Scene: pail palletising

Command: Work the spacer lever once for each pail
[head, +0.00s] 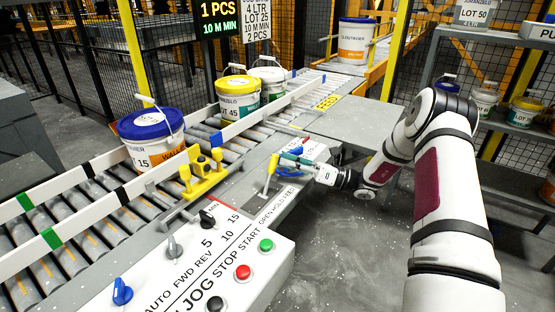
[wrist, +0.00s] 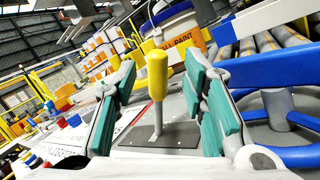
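The spacer lever has a yellow grip on a thin grey stem; in the head view the lever (head: 271,172) stands on the panel beside the conveyor. In the wrist view the lever (wrist: 157,76) stands near upright between my two teal finger pads. My gripper (head: 292,160) is open around it, with a gap visible on both sides in the wrist view (wrist: 160,100). A blue-lidded pail (head: 152,136), a yellow-lidded pail (head: 238,98) and a white-lidded pail (head: 268,82) stand on the rollers. Another white pail (head: 355,42) stands farther back.
A control panel (head: 205,262) with knobs and buttons is in front. A yellow bracket (head: 204,172) sits at the conveyor's near rail. A blue handwheel (wrist: 275,125) is close right of my fingers in the wrist view. Shelves with pails (head: 483,100) stand at right.

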